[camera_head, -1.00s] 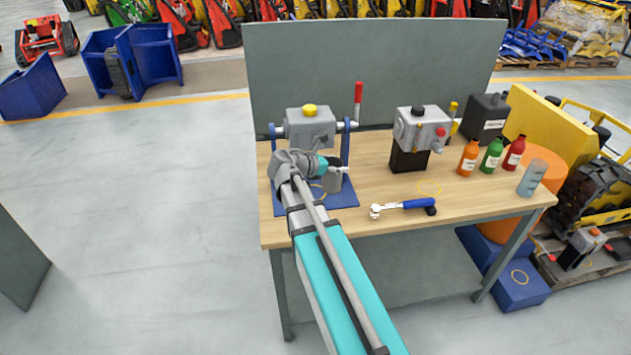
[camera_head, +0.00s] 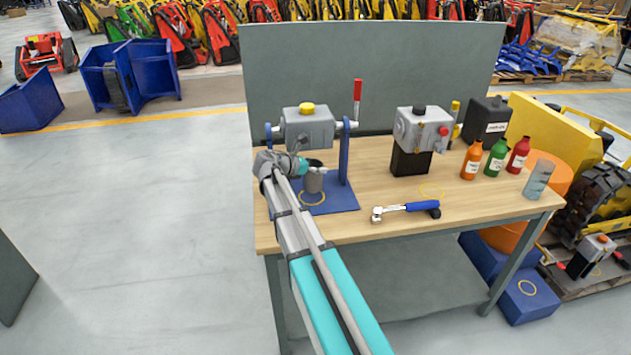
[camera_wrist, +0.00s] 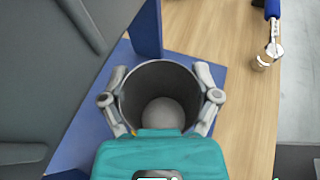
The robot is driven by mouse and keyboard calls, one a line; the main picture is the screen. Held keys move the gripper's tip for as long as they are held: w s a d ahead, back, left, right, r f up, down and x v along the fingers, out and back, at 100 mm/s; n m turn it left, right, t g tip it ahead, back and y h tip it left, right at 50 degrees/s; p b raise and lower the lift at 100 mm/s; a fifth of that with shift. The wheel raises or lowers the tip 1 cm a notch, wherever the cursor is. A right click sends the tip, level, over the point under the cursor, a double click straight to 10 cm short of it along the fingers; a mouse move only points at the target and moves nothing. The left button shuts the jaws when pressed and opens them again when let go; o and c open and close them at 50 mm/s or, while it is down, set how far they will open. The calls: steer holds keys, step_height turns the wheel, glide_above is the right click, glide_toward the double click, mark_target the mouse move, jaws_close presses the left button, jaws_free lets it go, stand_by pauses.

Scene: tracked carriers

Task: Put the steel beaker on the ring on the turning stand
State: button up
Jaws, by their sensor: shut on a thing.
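The steel beaker (camera_head: 314,183), a grey open cup, is upright between the fingers of my gripper (camera_head: 312,170). In the wrist view my gripper (camera_wrist: 160,97) is shut around the beaker (camera_wrist: 160,80), one finger on each side, and I look down into it. The turning stand has a blue base plate (camera_head: 342,198), blue uprights and a grey housing (camera_head: 308,128) with a yellow knob and red handle. The yellow ring (camera_head: 311,205) on the plate shows partly below the beaker. I cannot tell whether the beaker touches the plate. The ring is mostly hidden in the wrist view.
A second grey housing (camera_head: 421,130) on a black block, several bottles (camera_head: 497,157) and a grey cylinder (camera_head: 538,178) stand farther right. A grey panel (camera_head: 370,75) closes the back.

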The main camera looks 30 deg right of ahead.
mark_target(316, 175)
steer(key=shift+w+f, duration=0.2)
stand_by(0.3)
steer(key=shift+w+f+b, duration=0.4)
steer(key=shift+f+b, duration=0.4)
steer(key=shift+b, duration=0.05)
steer(key=shift+f+b, duration=1.2)
steer(key=shift+f, duration=0.2)
steer(key=o, duration=1.1)
steer(key=shift+r, duration=0.1)
steer(key=shift+r, duration=0.15)
steer(key=shift+a+r, duration=0.1)
steer(key=p+v, duration=0.4)
steer(key=v, duration=0.7)
steer(key=shift+a, duration=0.4)
